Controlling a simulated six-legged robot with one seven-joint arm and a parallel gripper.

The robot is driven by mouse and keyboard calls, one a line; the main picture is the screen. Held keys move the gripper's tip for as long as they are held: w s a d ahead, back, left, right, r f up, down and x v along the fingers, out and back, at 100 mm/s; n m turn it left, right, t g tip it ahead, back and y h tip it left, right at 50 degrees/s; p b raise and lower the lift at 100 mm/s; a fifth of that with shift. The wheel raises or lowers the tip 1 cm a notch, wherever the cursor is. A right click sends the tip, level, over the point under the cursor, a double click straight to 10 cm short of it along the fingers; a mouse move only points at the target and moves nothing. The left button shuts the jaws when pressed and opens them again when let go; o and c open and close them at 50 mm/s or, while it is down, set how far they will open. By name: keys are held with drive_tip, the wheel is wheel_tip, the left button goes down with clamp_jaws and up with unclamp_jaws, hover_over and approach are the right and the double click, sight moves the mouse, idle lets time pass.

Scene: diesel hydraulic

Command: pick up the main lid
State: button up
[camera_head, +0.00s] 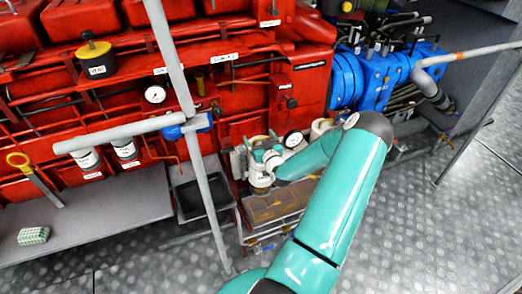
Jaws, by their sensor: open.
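My teal arm reaches up from the bottom centre, bends at a dark elbow and comes back left. My gripper (262,168) is at its end, in front of the lower part of the red engine. It is small and pale here, set against white and green fittings, so its fingers are hard to separate from them. I cannot tell which part is the main lid. A yellow and black knobbed cap (94,56) with a label sits at the upper left, well away from my gripper. I see nothing clearly held.
The red engine (250,75) fills the back, with a blue unit (370,75) at right. A grey post (172,60) and a horizontal pipe (115,133) stand in front. A dark tray (200,195) and a clear-sided box (275,207) sit low. Metal floor is free at right.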

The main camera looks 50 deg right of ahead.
drive_tip(key=shift+w+d, duration=0.15)
drive_tip(key=shift+w, duration=0.05)
drive_tip(key=c, duration=1.6)
drive_tip(key=shift+r, duration=0.1)
